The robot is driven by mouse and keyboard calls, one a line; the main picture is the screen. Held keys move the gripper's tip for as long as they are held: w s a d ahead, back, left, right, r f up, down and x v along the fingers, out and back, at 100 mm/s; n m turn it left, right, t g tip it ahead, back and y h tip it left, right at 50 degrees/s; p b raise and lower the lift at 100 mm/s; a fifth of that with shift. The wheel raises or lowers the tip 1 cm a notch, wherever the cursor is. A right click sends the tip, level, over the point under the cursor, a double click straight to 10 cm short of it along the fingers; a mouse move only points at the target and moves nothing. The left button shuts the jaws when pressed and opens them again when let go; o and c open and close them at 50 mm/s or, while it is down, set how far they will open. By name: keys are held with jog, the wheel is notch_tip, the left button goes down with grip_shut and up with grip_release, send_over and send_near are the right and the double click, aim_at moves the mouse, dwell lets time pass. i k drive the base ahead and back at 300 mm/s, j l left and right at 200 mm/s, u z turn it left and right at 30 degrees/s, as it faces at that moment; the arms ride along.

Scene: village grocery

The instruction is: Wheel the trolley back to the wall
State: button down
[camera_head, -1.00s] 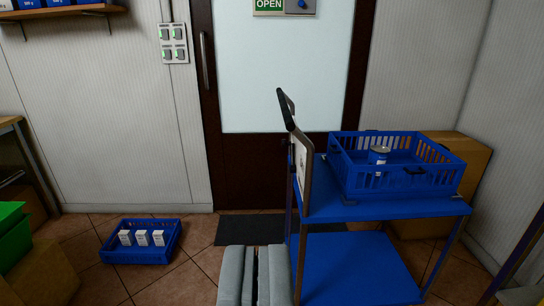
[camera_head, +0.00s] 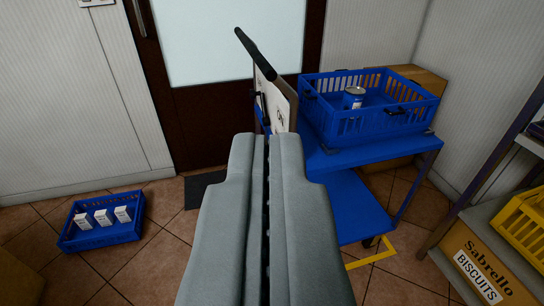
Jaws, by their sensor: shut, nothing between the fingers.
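The blue two-shelf trolley (camera_head: 330,157) stands right of centre in front of the door and the right-hand wall. Its black push handle (camera_head: 255,54) sticks up at its left end, above a pale panel with a sign (camera_head: 275,100). A blue crate (camera_head: 372,123) with a can (camera_head: 353,97) in it stands on the top shelf. My gripper (camera_head: 268,140) is shut and empty, in the lower middle. Its tips overlap the trolley's left end in the picture, below the handle; I cannot tell whether they touch it. It hides part of the lower shelf.
A blue crate with several white cartons (camera_head: 102,221) lies on the floor at left. Yellow tape (camera_head: 375,258) marks the floor by the trolley's wheel. A cardboard box (camera_head: 410,75) is behind the trolley. A biscuit box (camera_head: 482,270) and yellow crate (camera_head: 524,225) stand at right.

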aim_at(359, 216)
jog(key=i+j, duration=0.25)
jog(key=i, duration=0.2)
jog(key=i+j+z, duration=0.1)
jog(key=i+j, duration=0.15)
jog(key=i, duration=0.2)
